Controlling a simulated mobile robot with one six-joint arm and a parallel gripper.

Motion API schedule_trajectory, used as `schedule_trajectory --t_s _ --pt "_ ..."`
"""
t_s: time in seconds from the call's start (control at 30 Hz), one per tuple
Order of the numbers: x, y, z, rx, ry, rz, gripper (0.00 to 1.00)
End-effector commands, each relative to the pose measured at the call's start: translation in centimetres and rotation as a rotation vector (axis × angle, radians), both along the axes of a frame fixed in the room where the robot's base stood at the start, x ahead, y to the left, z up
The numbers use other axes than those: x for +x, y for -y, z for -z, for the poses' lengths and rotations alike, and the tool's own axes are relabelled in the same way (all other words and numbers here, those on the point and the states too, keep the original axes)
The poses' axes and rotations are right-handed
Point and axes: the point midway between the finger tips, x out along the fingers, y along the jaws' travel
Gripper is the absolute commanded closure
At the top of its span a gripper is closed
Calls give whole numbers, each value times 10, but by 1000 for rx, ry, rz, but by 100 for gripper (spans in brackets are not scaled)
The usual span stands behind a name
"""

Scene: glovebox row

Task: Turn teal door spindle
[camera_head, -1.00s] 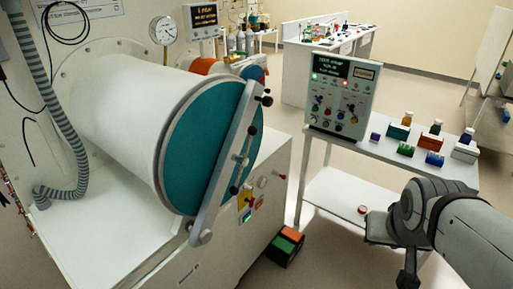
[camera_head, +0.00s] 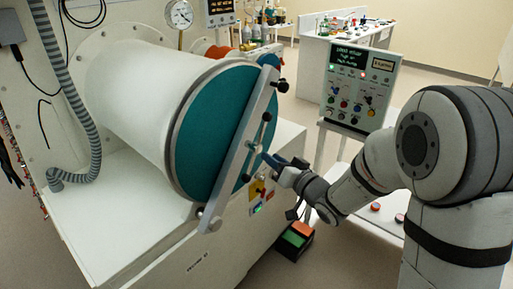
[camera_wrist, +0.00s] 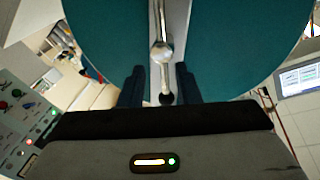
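The teal door (camera_head: 217,120) is a round disc on the end of a white cylinder, with a grey bar (camera_head: 228,185) slanting across its face. The spindle (camera_head: 257,147) sits near the middle of the bar, with a thin handle and dark end knobs. In the wrist view the spindle (camera_wrist: 162,52) shows as a silver ball hub on a rod, with a dark knob below. My gripper (camera_head: 267,157) is at the spindle, in front of the door. In the wrist view my gripper (camera_wrist: 160,72) is open, its dark fingers either side of the lower handle, with gaps visible.
A control panel (camera_head: 356,88) stands to the right, behind my arm. A pressure gauge (camera_head: 179,14) is above the cylinder. Buttons (camera_head: 257,190) are on the cabinet front, close under my gripper.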

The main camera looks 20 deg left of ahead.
Motion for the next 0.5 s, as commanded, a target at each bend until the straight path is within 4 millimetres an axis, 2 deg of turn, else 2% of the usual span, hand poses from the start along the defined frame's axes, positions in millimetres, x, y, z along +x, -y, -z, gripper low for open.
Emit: schedule_trajectory --t_s 0.5 --pt "38 -59 -2 10 0 -13 70"
